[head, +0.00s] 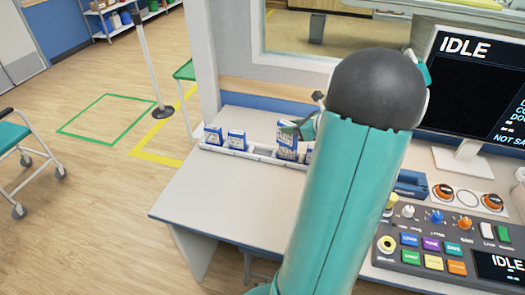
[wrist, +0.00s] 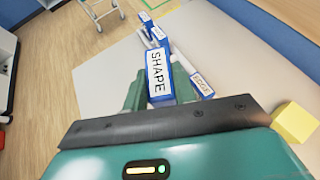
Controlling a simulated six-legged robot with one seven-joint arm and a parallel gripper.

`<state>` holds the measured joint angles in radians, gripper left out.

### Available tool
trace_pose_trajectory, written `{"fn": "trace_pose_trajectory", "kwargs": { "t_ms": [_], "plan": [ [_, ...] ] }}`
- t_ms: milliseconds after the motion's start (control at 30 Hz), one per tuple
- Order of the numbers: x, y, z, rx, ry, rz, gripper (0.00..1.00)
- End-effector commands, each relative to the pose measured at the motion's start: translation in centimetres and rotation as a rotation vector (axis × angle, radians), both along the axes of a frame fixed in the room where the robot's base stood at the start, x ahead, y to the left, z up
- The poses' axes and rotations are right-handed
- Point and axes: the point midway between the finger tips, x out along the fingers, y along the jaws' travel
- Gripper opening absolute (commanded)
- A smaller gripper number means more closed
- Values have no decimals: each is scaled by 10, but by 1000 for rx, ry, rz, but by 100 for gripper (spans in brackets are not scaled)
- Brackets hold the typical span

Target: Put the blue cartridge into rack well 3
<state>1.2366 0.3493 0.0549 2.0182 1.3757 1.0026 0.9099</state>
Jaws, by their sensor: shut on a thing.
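Two blue cartridges stand in the rack's left part, an outer one (head: 212,135) and an inner one (head: 236,140). An empty stretch of rack lies between them and the held one. Another cartridge (wrist: 203,86) is close to the right of my gripper, partly hidden by my arm in the head view.
The rack stands along the back of a pale desk (head: 195,185), below a window ledge. A control panel (head: 435,245) and an IDLE monitor (head: 475,75) are on the right. A yellow block (wrist: 295,122) is at the wrist view's right. The desk's left front is clear.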

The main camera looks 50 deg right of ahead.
Motion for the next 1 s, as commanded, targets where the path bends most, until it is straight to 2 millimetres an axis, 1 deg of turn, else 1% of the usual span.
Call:
{"fn": "trace_pose_trajectory", "kwargs": {
  "t_ms": [67,133,433,600,733,933,1000],
  "plan": [
    [10,-2,-5,1,-1,3,0],
    [24,-3,-11,2,-1,4,0],
    [92,-13,-41,3,-2,4,0],
    [116,-17,-73,3,-1,2,0],
    [129,-19,-88,2,-1,1,0],
    [139,-21,-101,2,-1,1,0],
    [138,-21,-112,4,0,0,0]
  ]
}}
